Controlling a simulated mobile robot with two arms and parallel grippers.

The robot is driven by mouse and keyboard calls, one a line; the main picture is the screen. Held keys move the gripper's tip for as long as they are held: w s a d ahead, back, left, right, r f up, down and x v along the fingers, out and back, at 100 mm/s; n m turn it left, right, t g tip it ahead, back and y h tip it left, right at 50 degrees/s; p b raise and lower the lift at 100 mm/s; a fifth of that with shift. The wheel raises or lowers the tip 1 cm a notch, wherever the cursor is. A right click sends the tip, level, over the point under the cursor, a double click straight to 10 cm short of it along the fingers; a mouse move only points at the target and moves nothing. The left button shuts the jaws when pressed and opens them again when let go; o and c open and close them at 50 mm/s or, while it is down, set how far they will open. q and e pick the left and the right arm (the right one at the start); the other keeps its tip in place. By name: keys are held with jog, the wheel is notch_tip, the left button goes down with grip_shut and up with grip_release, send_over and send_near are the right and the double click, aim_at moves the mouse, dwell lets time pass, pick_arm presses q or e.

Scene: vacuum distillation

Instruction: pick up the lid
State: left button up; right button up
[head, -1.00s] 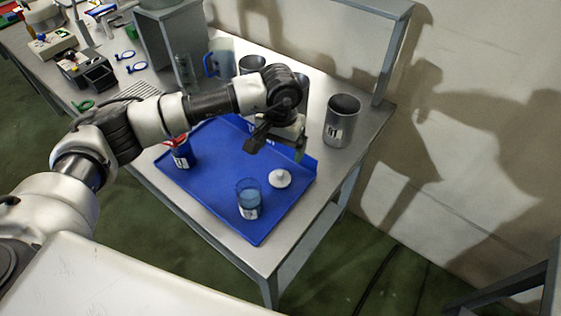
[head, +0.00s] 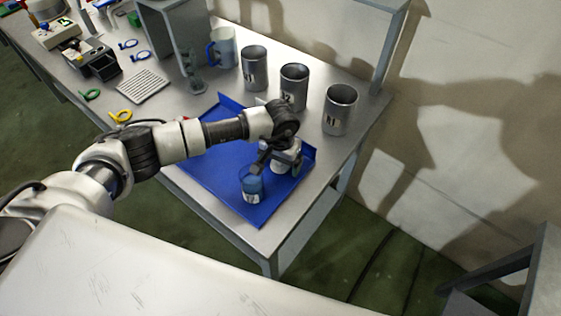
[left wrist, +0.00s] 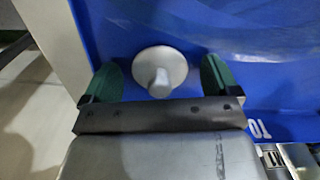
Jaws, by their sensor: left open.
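The lid (left wrist: 172,63) is a small white-grey disc with a round knob, lying on the blue tray (left wrist: 260,35). My left gripper (left wrist: 161,80) is open, with one green finger on each side of the lid and a gap to both. In the head view, the left gripper (head: 279,157) is low over the tray's right part and covers much of the lid. A clear blue cup (head: 252,186) with a label stands on the tray beside the gripper, to its left and nearer me. I cannot tell whether the fingers touch the tray.
Metal beakers (head: 340,110) stand in a row behind the tray, with a blue-handled mug (head: 223,48) to their left. A white grid plate (head: 142,87) and coloured rings lie at the left. Bare tabletop borders the tray's right side.

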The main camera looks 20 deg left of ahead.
pick_arm(q)
jog(key=c, duration=0.8)
jog(key=shift+c, duration=1)
pick_arm(e)
jog(key=shift+s+a, duration=0.15)
jog(key=shift+s, duration=0.25)
jog(key=shift+f, duration=0.1)
